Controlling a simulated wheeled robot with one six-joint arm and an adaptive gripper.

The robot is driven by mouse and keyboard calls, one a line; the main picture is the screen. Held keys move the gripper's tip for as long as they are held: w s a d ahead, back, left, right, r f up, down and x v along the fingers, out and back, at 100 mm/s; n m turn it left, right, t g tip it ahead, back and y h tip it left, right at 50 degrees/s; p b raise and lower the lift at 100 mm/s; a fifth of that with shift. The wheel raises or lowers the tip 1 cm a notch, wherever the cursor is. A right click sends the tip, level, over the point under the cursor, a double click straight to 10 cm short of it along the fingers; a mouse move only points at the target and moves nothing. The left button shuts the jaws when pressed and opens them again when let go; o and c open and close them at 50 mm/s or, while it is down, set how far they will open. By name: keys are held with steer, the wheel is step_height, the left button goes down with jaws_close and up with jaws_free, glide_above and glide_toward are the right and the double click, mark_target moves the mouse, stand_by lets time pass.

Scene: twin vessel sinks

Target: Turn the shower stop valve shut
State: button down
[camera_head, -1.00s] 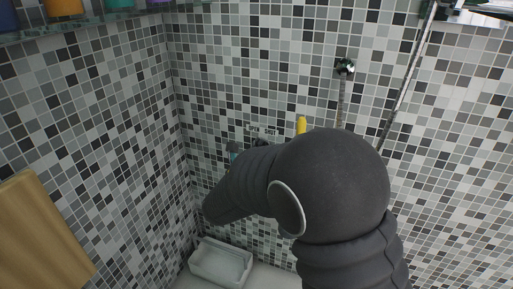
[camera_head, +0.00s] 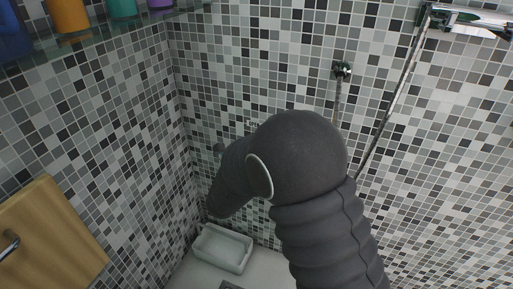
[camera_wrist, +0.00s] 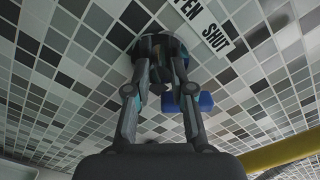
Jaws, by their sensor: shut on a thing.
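In the wrist view the shower stop valve (camera_wrist: 158,46) shows as a dark rounded body on the tiled wall, mostly covered by my fingers. My gripper (camera_wrist: 159,78) reaches up to it, with one finger on each side, and is shut on it. A white label (camera_wrist: 209,32) with "SHUT" and part of another word is on the wall just right of the valve. A blue part (camera_wrist: 188,103) shows behind the right finger; I cannot tell whether it belongs to the valve. In the head view my arm hides the valve and most of the gripper.
A yellow bar (camera_wrist: 288,153) lies right of my gripper. In the head view, a shower rail (camera_head: 397,92) and a wall fitting (camera_head: 341,70) are to the right. A white basin (camera_head: 222,248) is below, a wooden panel (camera_head: 50,235) at left, and a glass shelf (camera_head: 120,28) with bottles above.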

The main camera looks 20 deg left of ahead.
steer(key=shift+r, duration=0.1)
steer(key=c, duration=1)
jaws_free()
steer(key=s+a, duration=0.1)
steer(key=s, duration=1.1)
